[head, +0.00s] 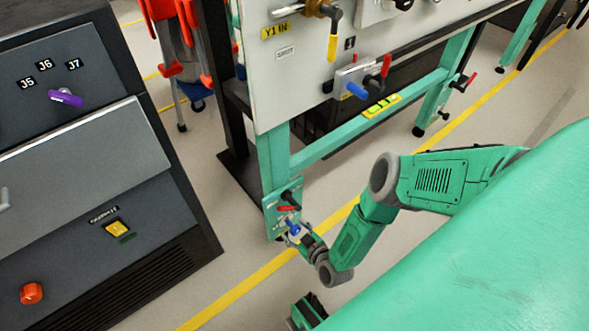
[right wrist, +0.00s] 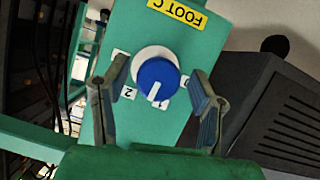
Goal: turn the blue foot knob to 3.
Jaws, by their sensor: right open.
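The blue foot knob (right wrist: 157,80) sits on a white round base on the green panel (right wrist: 120,125) under a yellow label reading "FOOT C". Its white pointer line points down and slightly left in the right wrist view, between the label "2" (right wrist: 128,92) and a partly hidden label below the knob. My right gripper (right wrist: 158,105) is open, with one finger on each side of the knob and a visible gap on both sides. In the head view the knob (head: 293,229) is small, at my right gripper (head: 297,236). My left gripper is not in view.
A red-marked black handle (head: 289,204) is just above the knob on the same panel. A green bench frame (head: 273,160) carries the panel. A dark console (head: 110,240) with a purple knob and orange button stands at left. Open floor lies right of the panel.

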